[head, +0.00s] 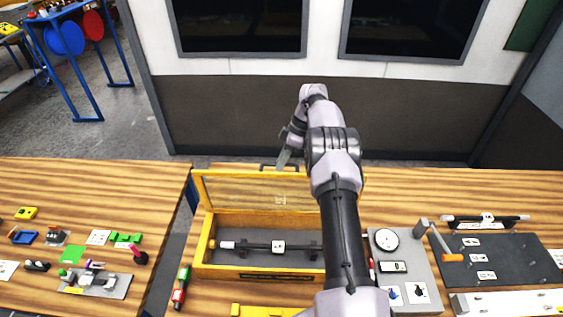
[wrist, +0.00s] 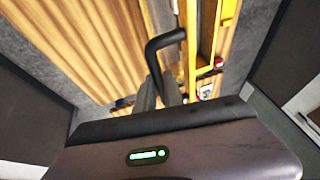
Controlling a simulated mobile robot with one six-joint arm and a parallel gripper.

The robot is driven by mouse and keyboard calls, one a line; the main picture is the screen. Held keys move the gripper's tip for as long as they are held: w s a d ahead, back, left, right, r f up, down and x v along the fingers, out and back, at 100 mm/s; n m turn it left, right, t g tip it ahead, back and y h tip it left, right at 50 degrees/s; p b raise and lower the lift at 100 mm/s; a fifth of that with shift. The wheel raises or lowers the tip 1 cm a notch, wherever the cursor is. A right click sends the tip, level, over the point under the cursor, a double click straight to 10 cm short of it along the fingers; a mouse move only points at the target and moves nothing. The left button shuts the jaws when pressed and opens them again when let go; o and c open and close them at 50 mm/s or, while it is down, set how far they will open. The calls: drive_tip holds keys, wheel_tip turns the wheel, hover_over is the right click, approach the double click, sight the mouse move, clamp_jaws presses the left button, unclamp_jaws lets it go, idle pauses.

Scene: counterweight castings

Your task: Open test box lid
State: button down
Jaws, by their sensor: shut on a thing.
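The test box (head: 258,272) is a yellow-framed wooden box with a grey inside, at the middle of the table. Its lid (head: 240,190), a yellow frame around a clear panel, stands raised at the box's back edge. A dark handle (head: 266,166) is on the lid's top edge; in the wrist view it is a black bent bar (wrist: 165,41). My gripper (head: 283,160) is at this handle, shut on it; its fingers also show in the wrist view (wrist: 160,97). My arm hides the right part of box and lid.
A dark rod with a white block (head: 278,246) lies in the box. A red and green tool (head: 181,287) lies left of it. A grey gauge panel (head: 407,265) and a dark board (head: 500,262) are to the right. Small parts lie on the left table (head: 60,185).

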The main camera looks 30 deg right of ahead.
drive_tip(key=shift+f, duration=0.25)
drive_tip(key=c, duration=1.8)
unclamp_jaws()
drive_tip(key=o, duration=0.3)
drive_tip(key=shift+w, duration=0.15)
drive_tip(key=shift+o, duration=0.2)
drive_tip(key=shift+r, duration=0.1)
